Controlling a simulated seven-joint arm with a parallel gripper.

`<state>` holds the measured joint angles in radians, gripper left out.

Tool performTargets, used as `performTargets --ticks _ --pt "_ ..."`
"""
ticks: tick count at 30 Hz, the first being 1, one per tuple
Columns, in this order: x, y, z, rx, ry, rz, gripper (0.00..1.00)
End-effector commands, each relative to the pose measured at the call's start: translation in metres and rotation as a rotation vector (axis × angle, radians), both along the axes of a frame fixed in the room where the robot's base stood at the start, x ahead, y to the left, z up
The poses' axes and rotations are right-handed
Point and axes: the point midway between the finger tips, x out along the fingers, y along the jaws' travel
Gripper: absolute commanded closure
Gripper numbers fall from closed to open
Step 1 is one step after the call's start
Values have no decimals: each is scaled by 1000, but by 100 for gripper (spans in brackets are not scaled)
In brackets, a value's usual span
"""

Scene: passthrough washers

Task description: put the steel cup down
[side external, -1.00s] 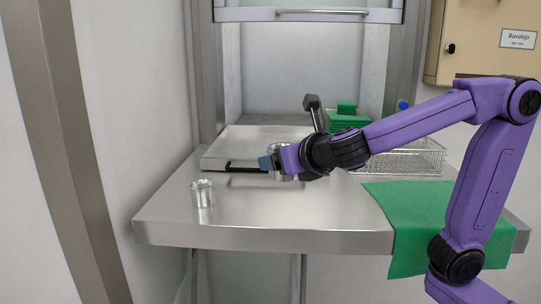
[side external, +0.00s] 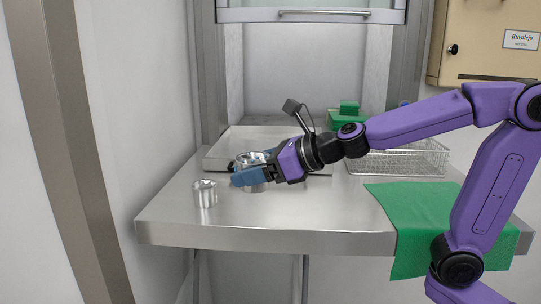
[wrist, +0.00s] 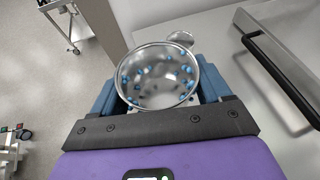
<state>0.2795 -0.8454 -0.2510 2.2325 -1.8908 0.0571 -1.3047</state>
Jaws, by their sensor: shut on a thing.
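My gripper (side external: 254,172) has its blue fingers shut around a steel cup (side external: 250,158), one finger on each side. In the wrist view the held cup (wrist: 160,62) is seen from above, its round mouth open towards the camera, with several blue specks on its inner surface that may be reflections or contents. A second steel cup (side external: 205,194) stands upright on the steel table, to the left of the held cup. Its rim (wrist: 181,38) shows just beyond the held cup in the wrist view. I cannot tell whether the held cup's base touches the table.
The steel table (side external: 300,220) is bare in front of my gripper. A wire basket (side external: 405,160) and a green cloth (side external: 425,215) are to the right. A wall stands at the left.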

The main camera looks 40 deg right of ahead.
Motion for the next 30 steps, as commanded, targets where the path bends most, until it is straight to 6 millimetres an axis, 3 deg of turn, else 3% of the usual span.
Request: performTargets --ticks 5,9,15,22,30 --pt "29 -27 8 -2 -1 -60 55" --pt "65 -71 20 1 0 -148 55" --pt "104 -147 36 2 0 -269 55" --pt "122 -216 48 2 -1 -366 55" --pt "130 -246 50 3 1 -405 55"
